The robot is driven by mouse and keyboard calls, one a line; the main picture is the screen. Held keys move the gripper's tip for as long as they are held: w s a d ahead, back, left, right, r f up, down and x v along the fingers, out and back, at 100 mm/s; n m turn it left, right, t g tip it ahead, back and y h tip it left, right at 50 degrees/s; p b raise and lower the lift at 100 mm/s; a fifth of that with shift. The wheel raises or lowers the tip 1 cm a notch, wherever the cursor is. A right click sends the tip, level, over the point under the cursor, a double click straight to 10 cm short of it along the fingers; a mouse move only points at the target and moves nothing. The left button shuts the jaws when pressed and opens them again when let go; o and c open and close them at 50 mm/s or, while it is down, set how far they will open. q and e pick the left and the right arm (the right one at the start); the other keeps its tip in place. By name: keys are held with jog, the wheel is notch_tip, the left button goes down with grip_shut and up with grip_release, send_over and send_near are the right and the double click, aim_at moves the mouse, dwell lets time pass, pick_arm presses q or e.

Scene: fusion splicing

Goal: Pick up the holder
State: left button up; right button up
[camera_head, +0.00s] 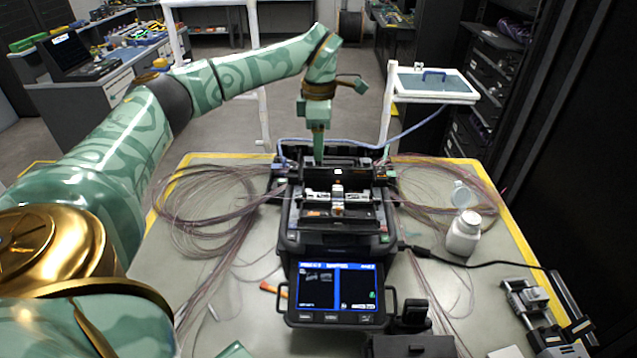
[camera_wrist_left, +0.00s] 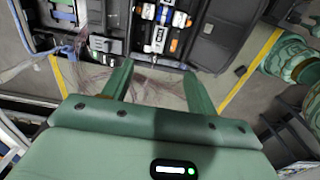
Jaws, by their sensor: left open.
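A black fusion splicer (camera_head: 287,240) with a lit blue screen (camera_head: 338,287) sits in the middle of the table. Small white, silver and orange parts (camera_head: 338,196) lie across its top. In the left wrist view, white and silver blocks (camera_wrist_left: 158,38) with blue and orange bits lie in the black device beyond my fingers. I cannot tell which of these is the holder. My left gripper (camera_head: 318,156) points down at the splicer's far edge. In the left wrist view its two green fingers (camera_wrist_left: 157,70) are apart with nothing between them. My right gripper does not show.
Coiled thin fibres (camera_head: 205,215) spread on both sides of the splicer. A white bottle (camera_head: 464,234) stands at the right. A black cable runs towards a metal tool (camera_head: 530,305) at the right edge. A small black device (camera_head: 412,316) is near the front. A white frame stands behind the table.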

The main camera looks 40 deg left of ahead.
pick_arm(q)
jog(key=b, duration=0.3)
send_over(319, 196)
notch_tip(319, 196, down, 10)
jog(key=shift+s+d+r, duration=0.1)
jog(key=shift+r, duration=0.05)
jog(key=shift+f, duration=0.45)
notch_tip(319, 196, down, 5)
jog(key=shift+r+b, duration=0.1)
jog(key=shift+b, duration=0.55)
jog(key=shift+f, duration=0.2)
jog(key=shift+r, duration=0.1)
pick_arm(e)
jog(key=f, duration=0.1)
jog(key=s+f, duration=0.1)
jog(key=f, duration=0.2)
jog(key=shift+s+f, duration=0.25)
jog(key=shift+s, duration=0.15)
pick_arm(q)
jog(key=c, duration=1.1)
